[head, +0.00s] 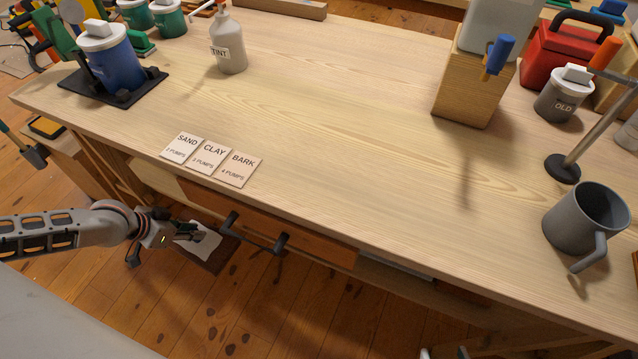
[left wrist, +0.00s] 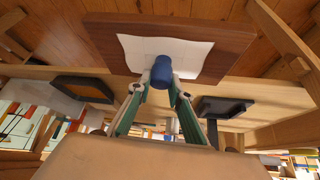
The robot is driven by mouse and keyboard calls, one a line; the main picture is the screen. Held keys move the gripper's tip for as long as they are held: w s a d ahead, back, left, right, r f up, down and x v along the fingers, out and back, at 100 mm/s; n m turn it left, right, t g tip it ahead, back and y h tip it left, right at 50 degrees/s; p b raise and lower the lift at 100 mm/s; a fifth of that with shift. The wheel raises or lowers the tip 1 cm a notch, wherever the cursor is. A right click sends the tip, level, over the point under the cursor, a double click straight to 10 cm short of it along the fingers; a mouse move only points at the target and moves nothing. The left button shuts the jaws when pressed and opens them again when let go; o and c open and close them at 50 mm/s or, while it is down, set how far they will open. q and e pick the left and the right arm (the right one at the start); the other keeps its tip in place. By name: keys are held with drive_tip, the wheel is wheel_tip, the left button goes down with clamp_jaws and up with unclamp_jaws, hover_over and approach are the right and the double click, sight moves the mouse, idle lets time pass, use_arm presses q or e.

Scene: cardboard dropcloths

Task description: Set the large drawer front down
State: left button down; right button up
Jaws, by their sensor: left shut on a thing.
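The large drawer front (head: 222,256) appears to be the dark brown panel beneath the bench's front edge at the left in the head view. A white sheet (head: 199,246) lies against its face. In the left wrist view the panel (left wrist: 105,40) spans the top, with the sheet (left wrist: 205,55) and a blue knob (left wrist: 161,72) in front. My left gripper (head: 172,238) is shut on the knob, its fingertips either side in the left wrist view (left wrist: 160,90). Two small grey tips (head: 444,353) at the head view's bottom edge may be my right gripper; too little shows.
The bench top (head: 330,110) is clear in the middle. A grey mug (head: 580,218) stands at right. Wooden floor (head: 175,320) lies open below.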

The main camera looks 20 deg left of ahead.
use_arm(q)
drive_tip(key=shift+w+a+r, duration=0.1)
drive_tip(key=shift+r, duration=0.2)
